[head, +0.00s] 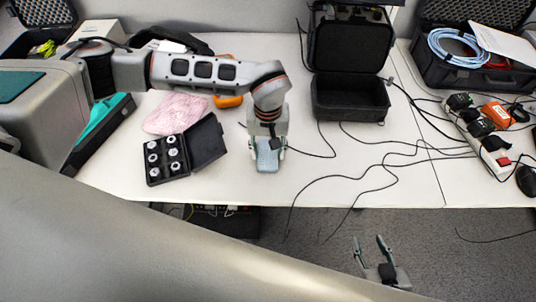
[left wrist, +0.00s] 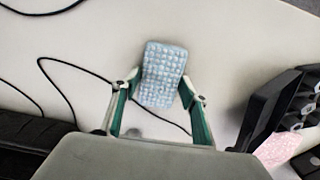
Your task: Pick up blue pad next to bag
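The blue pad (head: 268,160) lies on the white table near its front edge, right of the open black case. In the left wrist view the pad (left wrist: 161,75) is a light blue, bumpy rectangle between my left fingers. My left gripper (head: 268,147) points down over it with a finger on each side. The fingers (left wrist: 160,78) look spread around the pad, with a small gap at the left finger. The pink bag (head: 177,112) lies behind the case and also shows in the left wrist view (left wrist: 279,149). My right gripper (head: 370,241) is open and empty, beyond the table's front edge.
The open black case (head: 209,142) with several metal cylinders stands left of the pad. Black cables (head: 330,178) run across the table to the right. A large black case (head: 349,95) stands behind.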

